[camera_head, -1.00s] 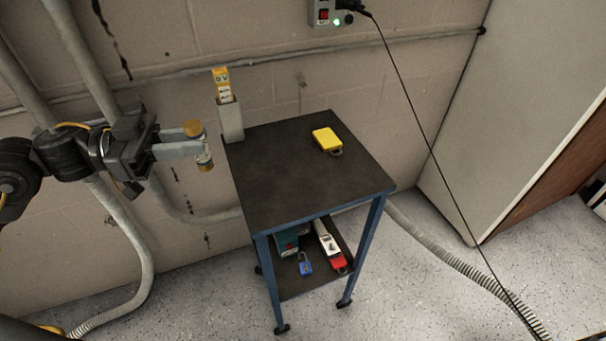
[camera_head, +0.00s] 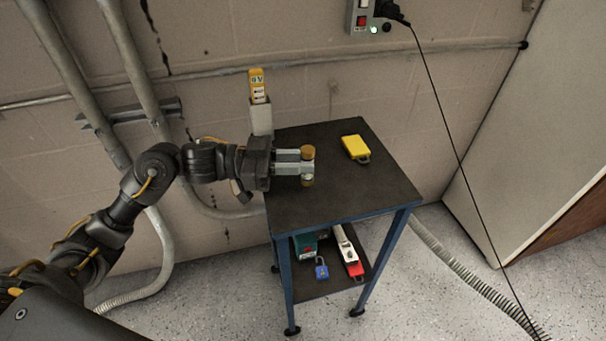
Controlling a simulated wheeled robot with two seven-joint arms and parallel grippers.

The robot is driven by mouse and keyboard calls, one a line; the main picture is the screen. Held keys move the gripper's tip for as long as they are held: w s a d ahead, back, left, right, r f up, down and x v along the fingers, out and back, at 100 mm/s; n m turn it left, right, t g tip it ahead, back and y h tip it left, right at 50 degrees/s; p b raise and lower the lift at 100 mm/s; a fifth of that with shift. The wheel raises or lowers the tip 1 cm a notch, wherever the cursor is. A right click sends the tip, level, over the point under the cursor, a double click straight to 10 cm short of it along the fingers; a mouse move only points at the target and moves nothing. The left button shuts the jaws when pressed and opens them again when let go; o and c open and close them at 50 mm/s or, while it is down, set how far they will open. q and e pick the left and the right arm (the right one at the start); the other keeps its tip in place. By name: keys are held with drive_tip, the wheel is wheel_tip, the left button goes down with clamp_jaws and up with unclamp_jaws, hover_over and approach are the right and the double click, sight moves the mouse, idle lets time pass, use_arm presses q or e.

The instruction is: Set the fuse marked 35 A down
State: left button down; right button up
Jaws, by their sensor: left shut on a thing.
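The fuse (camera_head: 308,152), a small cylinder with brass-coloured end caps, is upright in my left gripper (camera_head: 304,167). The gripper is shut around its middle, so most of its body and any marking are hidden. My left arm reaches in from the left, and the gripper is over the left part of the dark top of the cart (camera_head: 345,191). I cannot tell whether the fuse's lower end touches the top. My right gripper is not in view.
A yellow padlock-like item (camera_head: 355,148) lies on the cart top to the right. A yellow tester (camera_head: 257,85) stands in a grey holder (camera_head: 261,118) at the back left corner. The lower shelf holds a blue padlock (camera_head: 321,270) and a red-and-white tool (camera_head: 347,250). The front of the top is clear.

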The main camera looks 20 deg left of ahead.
sight(303, 177)
use_arm(q)
drive_tip(key=shift+w+d+f, duration=0.1)
drive_tip(key=shift+d+f, duration=0.15)
drive_tip(key=shift+f, duration=0.05)
wheel_tip(303, 177, down, 3)
drive_tip(key=shift+w+d+r, duration=0.15)
drive_tip(key=shift+r, duration=0.05)
drive_tip(key=shift+f, duration=0.35)
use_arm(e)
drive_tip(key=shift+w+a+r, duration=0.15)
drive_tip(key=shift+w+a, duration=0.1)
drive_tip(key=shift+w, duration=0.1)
use_arm(q)
drive_tip(key=shift+f, duration=0.1)
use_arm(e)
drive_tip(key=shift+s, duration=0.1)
use_arm(q)
drive_tip(key=shift+f, duration=0.1)
drive_tip(key=c, duration=1.3)
unclamp_jaws()
drive_tip(key=shift+o, duration=0.2)
